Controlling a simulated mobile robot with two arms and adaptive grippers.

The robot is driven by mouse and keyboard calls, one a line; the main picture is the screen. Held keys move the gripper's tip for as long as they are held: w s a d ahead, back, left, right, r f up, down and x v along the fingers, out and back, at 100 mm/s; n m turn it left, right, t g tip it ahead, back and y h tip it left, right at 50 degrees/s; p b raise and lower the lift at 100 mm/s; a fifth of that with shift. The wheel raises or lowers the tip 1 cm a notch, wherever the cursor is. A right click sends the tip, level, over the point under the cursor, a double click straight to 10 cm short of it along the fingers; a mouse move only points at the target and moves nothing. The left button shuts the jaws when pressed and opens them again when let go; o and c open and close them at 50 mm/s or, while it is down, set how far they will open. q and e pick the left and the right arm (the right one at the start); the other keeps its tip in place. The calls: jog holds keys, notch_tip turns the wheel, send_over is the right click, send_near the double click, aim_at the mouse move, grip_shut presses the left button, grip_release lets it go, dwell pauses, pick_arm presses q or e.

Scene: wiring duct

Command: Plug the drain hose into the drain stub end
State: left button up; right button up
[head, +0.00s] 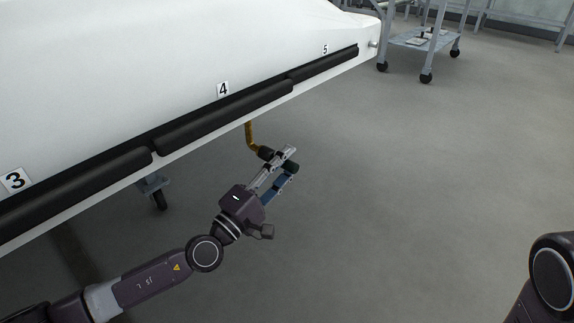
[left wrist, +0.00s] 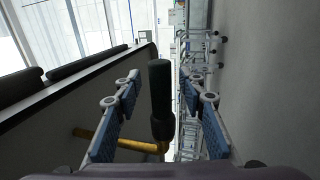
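A yellow tube, seemingly the drain hose (head: 250,136), hangs from under the white body and bends toward my left gripper. It ends in a thick black sleeve (head: 265,153), which also shows in the left wrist view (left wrist: 161,98). My left gripper (head: 291,168) is open around this sleeve. In the left wrist view, the sleeve stands between the blue finger pads, with a gap visible on each side. In the head view the upper finger hides part of the sleeve. I cannot make out a separate drain stub end. My right gripper is out of view.
The white body (head: 130,70) with black bumper strips (head: 225,115) and number labels overhangs on the left. A caster (head: 157,195) stands below it. A wheeled cart (head: 420,40) is at the back right. The grey floor right of my left gripper is clear.

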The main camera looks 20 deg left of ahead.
pick_arm(q)
jog(key=shift+s+f, duration=0.15)
jog(key=shift+s, duration=0.1)
jog(key=v, duration=1.1)
jog(key=shift+s, duration=0.2)
jog(key=shift+a, duration=0.1)
